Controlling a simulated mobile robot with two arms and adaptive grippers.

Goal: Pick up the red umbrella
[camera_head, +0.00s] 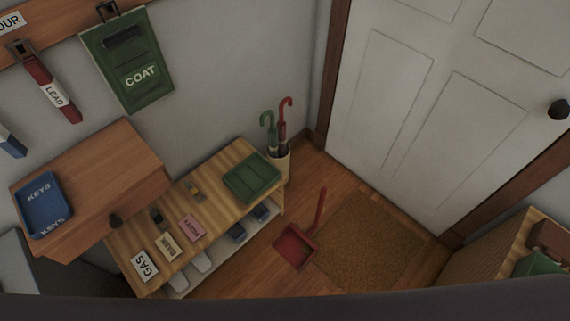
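Neither of my grippers is in view.
A low bench (216,193) holds a green tray (251,177) and several cards. A wooden cabinet (100,175) with a blue keys tray (44,203) stands left. A red dustpan (295,246) lies by a brown doormat (370,240). A closed white door (440,110) stands behind.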

